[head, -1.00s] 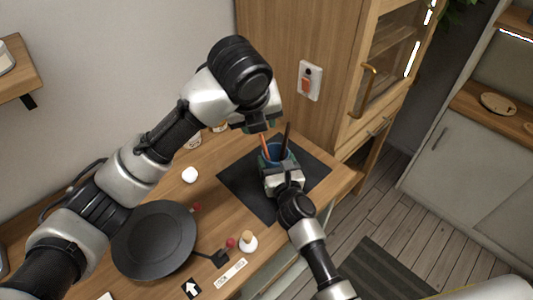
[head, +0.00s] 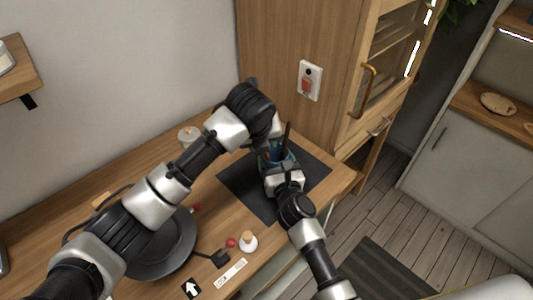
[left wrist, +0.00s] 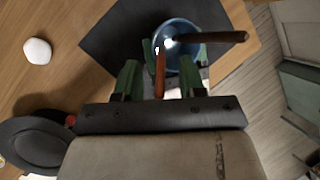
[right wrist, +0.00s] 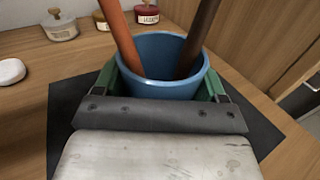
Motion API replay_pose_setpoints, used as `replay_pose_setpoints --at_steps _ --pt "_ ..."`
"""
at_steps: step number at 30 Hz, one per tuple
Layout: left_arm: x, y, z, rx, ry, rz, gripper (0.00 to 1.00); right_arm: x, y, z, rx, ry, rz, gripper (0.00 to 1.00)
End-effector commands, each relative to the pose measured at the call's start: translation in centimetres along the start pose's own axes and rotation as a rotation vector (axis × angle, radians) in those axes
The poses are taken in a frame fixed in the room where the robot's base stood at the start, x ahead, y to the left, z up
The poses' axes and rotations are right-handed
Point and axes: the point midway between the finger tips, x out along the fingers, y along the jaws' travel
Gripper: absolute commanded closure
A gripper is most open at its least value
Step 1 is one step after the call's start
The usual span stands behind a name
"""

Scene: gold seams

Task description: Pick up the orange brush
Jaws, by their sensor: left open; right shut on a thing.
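The orange brush (left wrist: 160,72) stands in a blue cup (right wrist: 160,88) beside a dark brown brush (right wrist: 203,38); its handle also shows in the right wrist view (right wrist: 124,38). The cup is on a black mat. My right gripper (head: 280,168) is shut on the cup, with green fingers at its sides. My left gripper (left wrist: 160,80) is open above the cup, and the orange handle shows between its green fingers; I cannot tell whether they touch it. In the head view my left arm hides the orange brush and much of the cup.
The black mat (head: 245,184) lies near the table's right end, next to a wooden cabinet (head: 295,50). A dark round pan (head: 165,250), a white-based stopper (head: 248,241) and a label strip (head: 231,273) lie to the left. Jars (right wrist: 60,26) stand behind the cup.

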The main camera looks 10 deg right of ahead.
Motion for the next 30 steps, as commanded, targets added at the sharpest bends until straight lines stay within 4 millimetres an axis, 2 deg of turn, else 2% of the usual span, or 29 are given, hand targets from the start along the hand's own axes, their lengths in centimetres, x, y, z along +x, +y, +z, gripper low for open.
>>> replay_pose_setpoints --at_steps 6,14,15,26,30 --pt "0.1 0.0 0.0 0.001 -0.001 -0.001 0.6 0.0 0.0 0.0 0.001 0.001 0.0 0.57" --pt "0.1 0.0 0.0 0.0 -0.001 0.0 0.98 0.0 0.0 0.0 0.001 0.001 0.0 0.57" --pt "0.1 0.0 0.0 0.0 -0.001 0.0 1.0 0.0 0.0 0.0 0.001 0.001 0.0 0.57" --pt "-0.1 0.0 0.1 0.0 -0.002 0.0 1.0 0.0 0.0 0.0 0.001 0.001 0.0 0.57" --pt "-1.4 -0.3 0.7 0.0 -0.006 -0.002 1.0 0.0 0.0 0.0 0.001 0.001 0.0 0.57"
